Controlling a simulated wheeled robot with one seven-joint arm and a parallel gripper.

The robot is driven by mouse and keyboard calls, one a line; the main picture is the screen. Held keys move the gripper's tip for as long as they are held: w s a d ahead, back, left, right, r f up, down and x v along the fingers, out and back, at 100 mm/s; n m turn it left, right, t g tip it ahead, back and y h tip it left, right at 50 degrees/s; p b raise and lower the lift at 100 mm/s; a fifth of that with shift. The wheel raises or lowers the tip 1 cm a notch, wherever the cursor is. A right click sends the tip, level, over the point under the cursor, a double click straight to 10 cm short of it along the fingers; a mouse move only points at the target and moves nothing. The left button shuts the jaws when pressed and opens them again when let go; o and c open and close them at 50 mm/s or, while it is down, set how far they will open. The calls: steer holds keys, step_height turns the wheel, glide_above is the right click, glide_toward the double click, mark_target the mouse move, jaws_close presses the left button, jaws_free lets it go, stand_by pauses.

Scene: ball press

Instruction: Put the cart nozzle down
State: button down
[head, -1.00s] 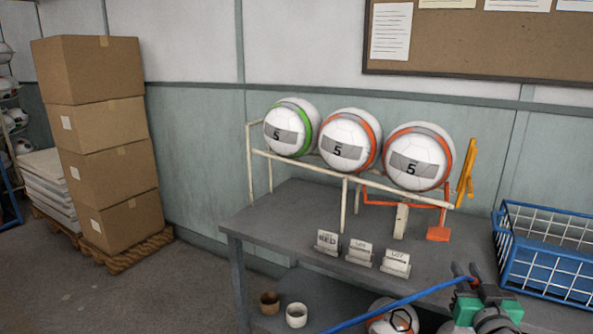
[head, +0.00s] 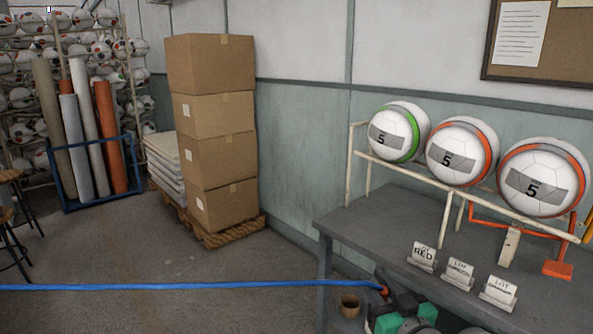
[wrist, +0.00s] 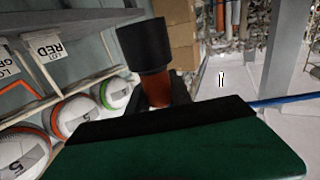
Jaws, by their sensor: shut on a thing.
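My gripper (head: 400,303) is low at the bottom of the head view, in front of the grey table's near left part. It is shut on the cart nozzle, whose red end (head: 383,291) shows beside the dark fingers. A blue hose (head: 200,286) runs from the nozzle to the left edge of the picture. In the wrist view the nozzle's black cylinder and orange-red collar (wrist: 145,45) stick out beyond a large green finger part (wrist: 190,145). The jaws' grip itself is partly hidden. The hose (wrist: 285,99) runs off right there. The cart is not in view.
The grey table (head: 375,235) bears a rack with three numbered balls (head: 460,150) and several lot signs (head: 460,274). A brown cup (head: 349,306) is low near the table leg. Stacked boxes (head: 212,130) stand on a pallet. The floor left of the table is open.

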step_height(320, 180, up, 13)
steer(key=w+a+p, duration=0.1)
steer(key=w+p, duration=0.2)
steer(key=p, duration=2.2)
steer(key=shift+f, duration=0.2)
steer(key=shift+s+f, duration=0.1)
steer(key=shift+a, duration=0.1)
